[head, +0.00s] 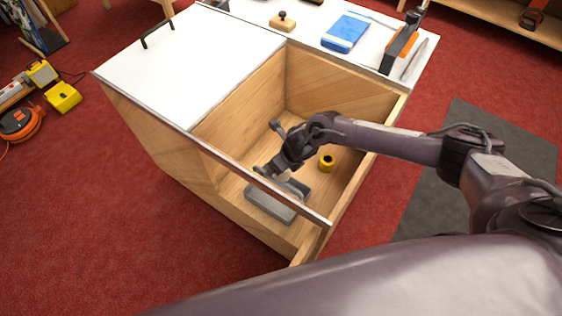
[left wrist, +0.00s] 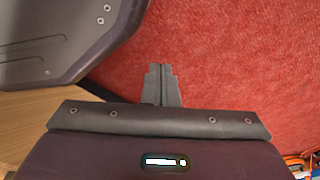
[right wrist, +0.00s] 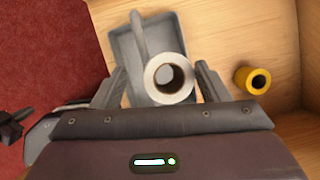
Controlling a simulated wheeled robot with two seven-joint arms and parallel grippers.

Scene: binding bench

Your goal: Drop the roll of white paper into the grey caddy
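The grey caddy (head: 268,205) stands on the floor of the open wooden compartment, near its front wall. In the right wrist view the caddy (right wrist: 125,48) lies beyond my fingers, its handle arching over it. The roll of white paper (right wrist: 152,88) shows end-on between the fingers of my right gripper (right wrist: 162,75), over or in the caddy. A gap shows between the left finger and the roll, so the gripper looks open. I cannot tell whether the roll touches the caddy. In the head view my right gripper (head: 272,171) is low above the caddy. My left gripper (left wrist: 162,85) is shut and empty over red carpet.
A yellow roll (head: 326,162) stands on the compartment floor, right of the caddy; it also shows in the right wrist view (right wrist: 252,79). Wooden walls (head: 245,90) enclose the compartment. A white top (head: 200,60) with a black handle covers the left side. A blue packet (head: 345,32) lies behind.

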